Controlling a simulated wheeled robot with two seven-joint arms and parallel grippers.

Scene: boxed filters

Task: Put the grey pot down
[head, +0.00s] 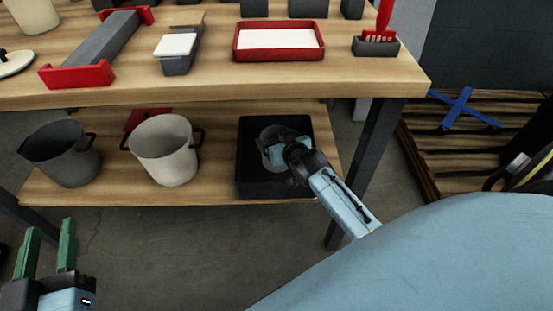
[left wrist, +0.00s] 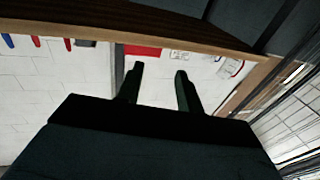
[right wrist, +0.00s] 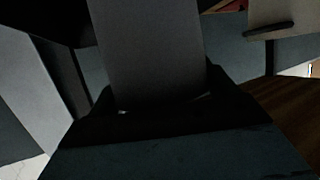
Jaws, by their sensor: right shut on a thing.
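A grey pot (head: 271,134) is inside the black bin (head: 245,184) on the lower shelf, partly hidden by my right gripper (head: 283,150). My right gripper reaches down into the bin and is shut on the pot. In the right wrist view the pot's grey side (right wrist: 150,50) fills the space at the fingers. I cannot tell whether the pot touches the bin floor. My left gripper (head: 50,235) is open and empty at the lower left, away from the shelf; its two fingers (left wrist: 158,85) show apart in the left wrist view.
A cream pot (head: 165,152) and a dark pitcher (head: 62,155) stand left of the bin on the lower shelf (head: 215,197). The tabletop (head: 210,85) above holds a red tray (head: 240,57) and other items. A table leg (head: 365,150) stands right of the bin.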

